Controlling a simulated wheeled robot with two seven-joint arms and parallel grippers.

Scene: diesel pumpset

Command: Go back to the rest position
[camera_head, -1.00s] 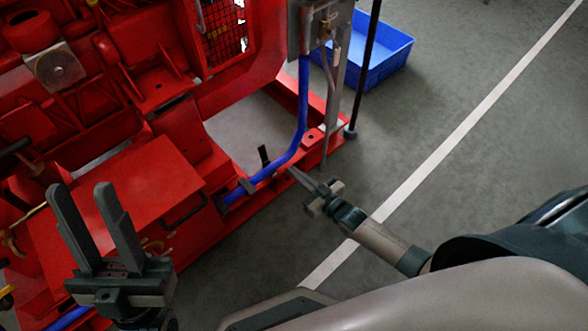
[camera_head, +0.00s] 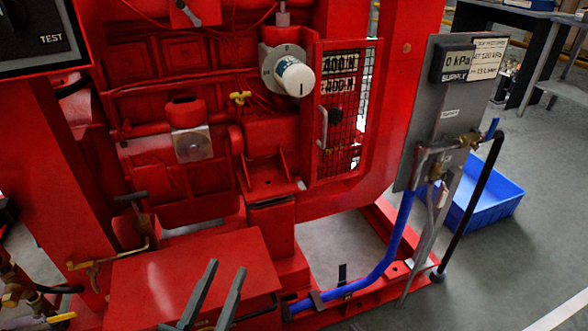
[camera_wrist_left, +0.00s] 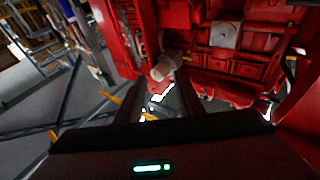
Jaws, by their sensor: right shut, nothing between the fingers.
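My left gripper (camera_head: 226,268) is at the bottom edge of the head view, and only its two fingers show. They are apart with nothing between them, in front of the red box (camera_head: 190,275) at the foot of the red pumpset (camera_head: 340,195). In the left wrist view the two dark fingers (camera_wrist_left: 160,92) point towards the red machine and are also spread. A white round cap (camera_head: 295,78) on the machine also shows in the wrist view (camera_wrist_left: 165,68), beyond the fingers. My right gripper is out of view.
A blue hose (camera_head: 398,235) runs along the red base frame to a grey panel (camera_head: 430,150) with a gauge. A black pole (camera_head: 470,205) and a blue crate (camera_head: 487,203) stand to its right. Grey floor (camera_head: 500,265) at the lower right is clear.

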